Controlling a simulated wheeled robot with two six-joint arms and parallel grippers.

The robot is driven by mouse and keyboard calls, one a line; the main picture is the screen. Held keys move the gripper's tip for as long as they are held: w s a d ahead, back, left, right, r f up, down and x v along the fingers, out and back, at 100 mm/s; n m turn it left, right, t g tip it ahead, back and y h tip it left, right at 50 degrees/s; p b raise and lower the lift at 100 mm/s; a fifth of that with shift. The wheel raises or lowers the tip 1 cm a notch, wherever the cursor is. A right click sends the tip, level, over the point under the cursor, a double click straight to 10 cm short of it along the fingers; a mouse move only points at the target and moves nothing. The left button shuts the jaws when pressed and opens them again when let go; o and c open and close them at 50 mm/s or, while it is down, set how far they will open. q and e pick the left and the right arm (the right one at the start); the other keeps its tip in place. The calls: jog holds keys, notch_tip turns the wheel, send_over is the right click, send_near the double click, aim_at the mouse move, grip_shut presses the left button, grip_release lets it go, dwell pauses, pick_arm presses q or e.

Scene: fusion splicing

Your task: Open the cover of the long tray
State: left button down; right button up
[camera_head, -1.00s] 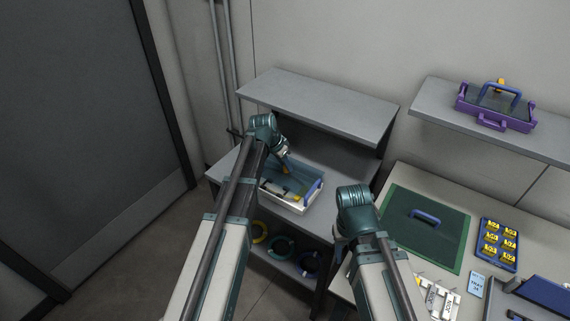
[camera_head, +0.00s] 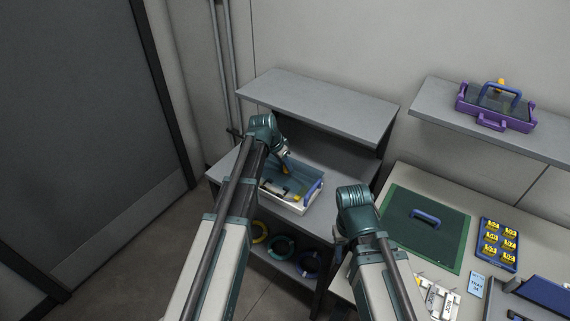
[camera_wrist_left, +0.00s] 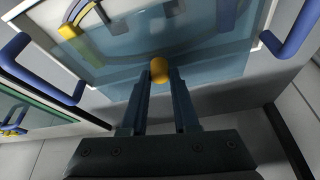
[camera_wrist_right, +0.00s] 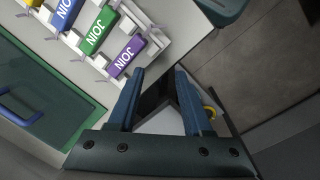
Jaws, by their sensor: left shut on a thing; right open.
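The long tray (camera_head: 292,207) is a pale tray with blue end handles on the shelf unit at the middle of the head view. Its clear bluish cover (camera_wrist_left: 205,62) shows its contents through it in the left wrist view. I cannot tell whether the cover is raised off the rim. My left gripper (camera_wrist_left: 159,78) is shut on the cover's orange-yellow knob (camera_wrist_left: 159,66); the knob also shows in the head view (camera_head: 285,170). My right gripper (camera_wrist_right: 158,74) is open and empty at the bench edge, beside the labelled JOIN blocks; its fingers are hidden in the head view.
An upper shelf (camera_head: 320,105) overhangs behind the tray. Cable coils (camera_head: 283,247) lie on the shelf below. The bench holds a green-edged panel (camera_head: 426,222), a blue tray of yellow pieces (camera_head: 498,244) and JOIN blocks (camera_wrist_right: 97,32). A purple carrier (camera_head: 495,108) stands on the right shelf.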

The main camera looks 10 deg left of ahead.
aim_at(295, 162)
pick_arm(q)
jog(key=w, duration=0.1)
jog(key=w+d, duration=0.1)
jog(key=w, duration=0.2)
jog(key=shift+w+d, duration=0.25)
jog(key=shift+d, duration=0.05)
jog(key=shift+s, duration=0.1)
jog(key=c, duration=0.7)
grip_release()
jog(key=shift+o, duration=0.2)
jog(key=p+v, duration=1.2)
jog(key=v, duration=0.2)
jog(key=shift+p, duration=0.4)
pick_arm(e)
notch_tip(295, 162, up, 13)
